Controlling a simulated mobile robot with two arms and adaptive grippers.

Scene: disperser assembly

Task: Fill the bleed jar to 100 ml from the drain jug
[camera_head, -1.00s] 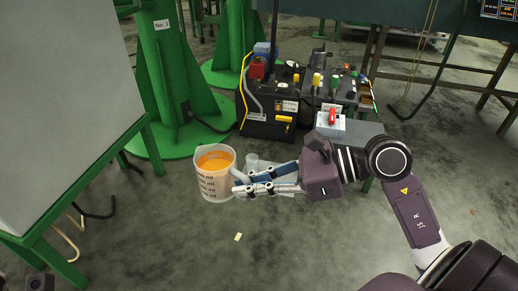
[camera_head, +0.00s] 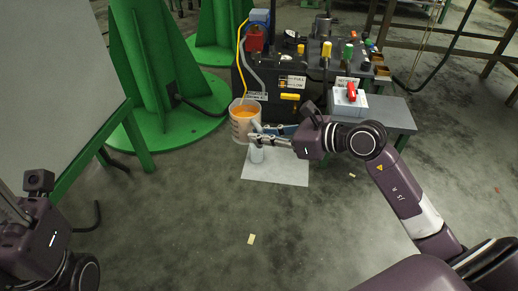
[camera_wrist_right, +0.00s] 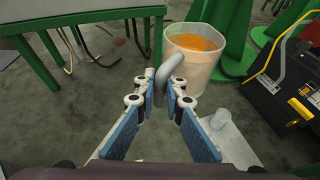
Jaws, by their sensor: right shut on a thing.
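The drain jug (camera_head: 240,128) is a translucent pail of orange liquid, roughly upright. My right gripper (camera_head: 254,138) is shut on its grey handle. In the right wrist view, the fingertips (camera_wrist_right: 160,88) close around this handle, and the jug (camera_wrist_right: 196,68) is just beyond. The bleed jar (camera_head: 257,155) looks like a small pale clear cylinder on a white sheet, just below the gripper. It also shows in the right wrist view (camera_wrist_right: 218,118), right of the fingers. Its level and marks cannot be read. My left gripper (camera_head: 12,208) is partly cut off at the left edge.
The white sheet (camera_head: 275,174) lies on the concrete floor. Behind it stands a dark machine (camera_head: 275,107) with hoses and coloured caps, and a grey step (camera_head: 388,113) bearing a red-handled box (camera_head: 350,100). A green column base (camera_head: 170,140) and a green-legged table (camera_head: 128,135) stand left.

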